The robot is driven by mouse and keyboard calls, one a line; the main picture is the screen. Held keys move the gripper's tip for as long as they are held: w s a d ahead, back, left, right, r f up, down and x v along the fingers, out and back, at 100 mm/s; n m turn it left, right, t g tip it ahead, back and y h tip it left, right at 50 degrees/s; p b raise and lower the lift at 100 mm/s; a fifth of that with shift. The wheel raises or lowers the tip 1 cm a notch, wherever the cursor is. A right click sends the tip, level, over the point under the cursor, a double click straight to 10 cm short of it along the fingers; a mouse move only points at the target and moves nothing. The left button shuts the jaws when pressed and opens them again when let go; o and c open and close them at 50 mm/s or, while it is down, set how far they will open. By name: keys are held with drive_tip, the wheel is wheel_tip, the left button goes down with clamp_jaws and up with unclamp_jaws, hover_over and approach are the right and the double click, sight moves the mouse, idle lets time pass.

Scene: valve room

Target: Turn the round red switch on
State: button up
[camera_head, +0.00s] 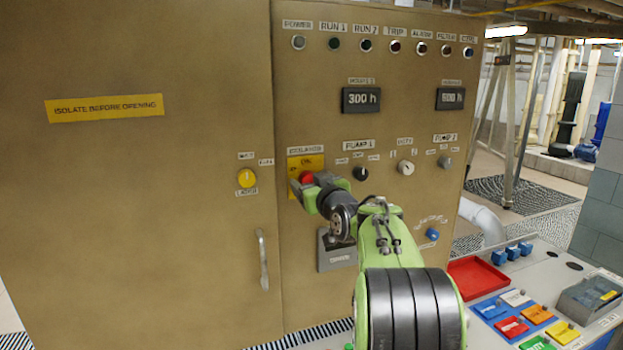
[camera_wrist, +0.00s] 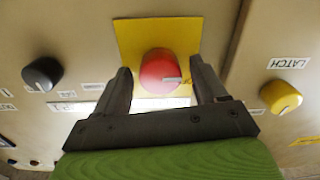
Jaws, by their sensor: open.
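The round red switch (camera_head: 307,178) sits on a yellow plate (camera_head: 314,161) on the tan cabinet front. In the wrist view the red switch (camera_wrist: 160,72) shows a pale pointer mark toward its right side, on the yellow plate (camera_wrist: 128,38). My gripper (camera_head: 303,187) is at the switch in the head view and partly hides it. In the wrist view my gripper (camera_wrist: 160,80) is open, with one finger on each side of the switch. A gap shows between each finger and the knob; I cannot tell their exact depth.
A yellow latch knob (camera_head: 246,178) is left of the switch, and a black pump knob (camera_head: 360,174) is right of it. A door handle (camera_head: 263,259) stands out below left. A bench with a red tray (camera_head: 476,279) is at the lower right.

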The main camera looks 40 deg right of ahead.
drive_tip(key=shift+s, duration=0.1)
drive_tip(key=c, duration=1.1)
drive_tip(key=shift+o, duration=0.2)
drive_tip(key=shift+f+m, duration=0.1)
drive_tip(key=shift+m, duration=0.2)
drive_tip(key=shift+m+b, duration=1.2)
drive_tip(key=shift+m, duration=7.6)
drive_tip(key=shift+f+h, duration=0.1)
drive_tip(key=shift+h, duration=0.3)
drive_tip(key=o, duration=1.1)
drive_tip(key=shift+c, duration=0.2)
